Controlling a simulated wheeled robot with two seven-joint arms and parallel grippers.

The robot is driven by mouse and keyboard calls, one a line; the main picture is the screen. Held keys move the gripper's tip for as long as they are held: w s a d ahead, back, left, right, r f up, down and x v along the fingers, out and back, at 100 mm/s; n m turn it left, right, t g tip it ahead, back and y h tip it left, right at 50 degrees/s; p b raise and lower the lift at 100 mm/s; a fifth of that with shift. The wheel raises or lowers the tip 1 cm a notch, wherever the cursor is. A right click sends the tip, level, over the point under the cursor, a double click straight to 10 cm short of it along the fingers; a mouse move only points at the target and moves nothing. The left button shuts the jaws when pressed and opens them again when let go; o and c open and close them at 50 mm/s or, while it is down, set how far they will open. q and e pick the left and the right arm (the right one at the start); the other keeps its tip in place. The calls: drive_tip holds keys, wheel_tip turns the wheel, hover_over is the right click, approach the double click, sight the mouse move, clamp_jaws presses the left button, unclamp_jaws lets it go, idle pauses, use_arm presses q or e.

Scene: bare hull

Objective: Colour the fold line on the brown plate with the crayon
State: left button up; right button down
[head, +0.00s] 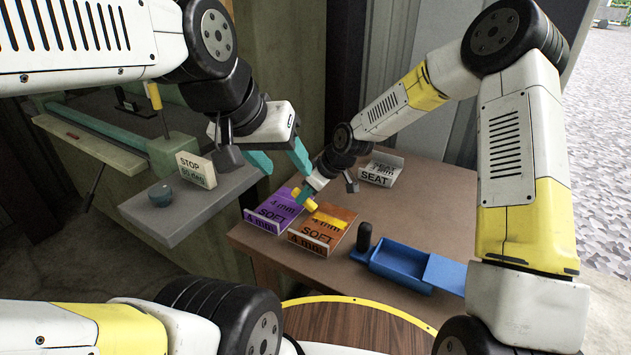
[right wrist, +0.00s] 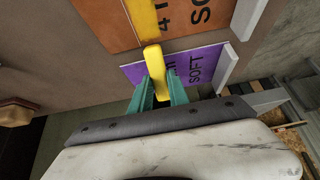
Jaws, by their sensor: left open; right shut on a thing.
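The brown plate (head: 336,236), marked SOFT and 4 mm, lies on the brown table beside the purple plate (head: 272,207). In the right wrist view, the brown plate (right wrist: 105,22) is at the top, beyond the purple plate (right wrist: 205,65). My right gripper (right wrist: 160,84) is shut on the yellow crayon (right wrist: 154,62), above the purple plate's edge, with the crayon pointing toward the brown plate. A yellow band (head: 330,219) crosses the brown plate, in line with the crayon. I cannot tell whether the crayon touches the plate. My left gripper (head: 280,160) is open and empty, left of the right gripper.
A SEAT plate (head: 381,171) stands at the back of the table. A blue tray (head: 400,262) and a dark upright peg (head: 364,237) are to the right.

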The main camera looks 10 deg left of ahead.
sight(314, 205)
drive_tip(key=shift+f, duration=0.4)
drive_tip(key=shift+d, duration=0.15)
drive_tip(key=shift+s+d+r, duration=0.1)
drive_tip(key=shift+s+d, duration=0.2)
drive_tip(key=shift+d, duration=0.45)
drive_tip(key=shift+s+d+r, duration=0.1)
drive_tip(key=shift+s+d, duration=0.15)
drive_tip(key=shift+d, duration=0.5)
drive_tip(key=shift+s+d+f, duration=0.1)
drive_tip(key=shift+s+d, duration=0.15)
drive_tip(key=shift+d, duration=0.35)
drive_tip(key=shift+s+d+f, duration=0.1)
drive_tip(key=shift+s+d, duration=0.1)
drive_tip(key=shift+d, duration=0.4)
drive_tip(key=shift+s+d, duration=0.25)
drive_tip(key=shift+d, duration=0.35)
drive_tip(key=shift+w+a+f, duration=0.1)
drive_tip(key=shift+w+a, duration=0.2)
drive_tip(key=shift+a, duration=0.55)
drive_tip(key=shift+w+a+f, duration=0.1)
drive_tip(key=shift+w+a, duration=0.15)
drive_tip(key=shift+a, duration=0.6)
drive_tip(key=shift+w+a+r, duration=0.1)
drive_tip(key=shift+w+a, duration=0.15)
drive_tip(key=shift+a, duration=0.35)
drive_tip(key=shift+w+a+r, duration=0.1)
drive_tip(key=shift+w+a, duration=0.1)
drive_tip(key=shift+a, duration=0.35)
drive_tip(key=shift+w+a, duration=0.25)
drive_tip(key=shift+a, duration=0.35)
